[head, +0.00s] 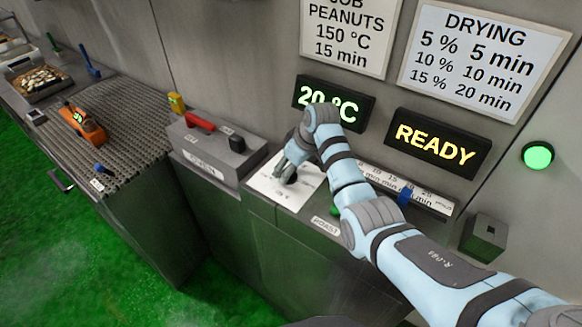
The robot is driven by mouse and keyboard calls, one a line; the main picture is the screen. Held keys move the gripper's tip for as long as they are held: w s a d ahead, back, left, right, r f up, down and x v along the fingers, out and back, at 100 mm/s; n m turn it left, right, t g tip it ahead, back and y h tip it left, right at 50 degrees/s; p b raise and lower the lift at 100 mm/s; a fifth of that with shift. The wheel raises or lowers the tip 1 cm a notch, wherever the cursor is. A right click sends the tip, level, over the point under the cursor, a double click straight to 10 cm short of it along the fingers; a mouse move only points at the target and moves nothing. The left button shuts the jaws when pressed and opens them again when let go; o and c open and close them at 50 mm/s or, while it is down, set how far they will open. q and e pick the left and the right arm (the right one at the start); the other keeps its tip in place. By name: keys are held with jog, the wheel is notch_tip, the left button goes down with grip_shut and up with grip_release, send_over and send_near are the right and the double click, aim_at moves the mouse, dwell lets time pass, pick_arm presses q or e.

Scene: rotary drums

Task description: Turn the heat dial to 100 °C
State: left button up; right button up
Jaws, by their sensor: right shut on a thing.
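The heat dial sits on a white plate (267,189) on the counter front; the dial is dark and mostly hidden by my fingers. My right gripper (287,172) reaches down onto it and is shut on it. The plate's markings are too small to read. The temperature display (309,93) above shows 20 °C, partly covered by my right wrist. My left gripper is not in view.
A READY display (437,143) and a lit green lamp (538,156) are on the right wall. Left of the dial stands a grey box (212,153) with a red handle (200,122). A minute scale with a blue slider (404,196) lies beside my forearm.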

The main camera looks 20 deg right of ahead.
jog(key=m, duration=0.2)
jog(key=m+h, duration=0.1)
jog(key=m, duration=0.1)
jog(key=shift+s+a+f+h, duration=0.1)
jog(key=shift+a+h, duration=0.1)
jog(key=shift+h, duration=0.1)
jog(key=m, duration=0.2)
jog(key=m+h, duration=0.1)
jog(key=m, duration=0.1)
jog(key=shift+a+m+t+h, duration=0.1)
jog(key=shift+m+t+h, duration=0.2)
jog(key=m+h, duration=0.1)
jog(key=m, duration=0.1)
jog(key=shift+m, duration=0.3)
jog(key=shift+a+m+g+h+b, duration=0.1)
jog(key=shift+m+g+h+b, duration=0.45)
jog(key=shift+m, duration=1.15)
jog(key=o, duration=1.2)
jog(key=shift+w, duration=0.2)
jog(key=shift+c, duration=0.2)
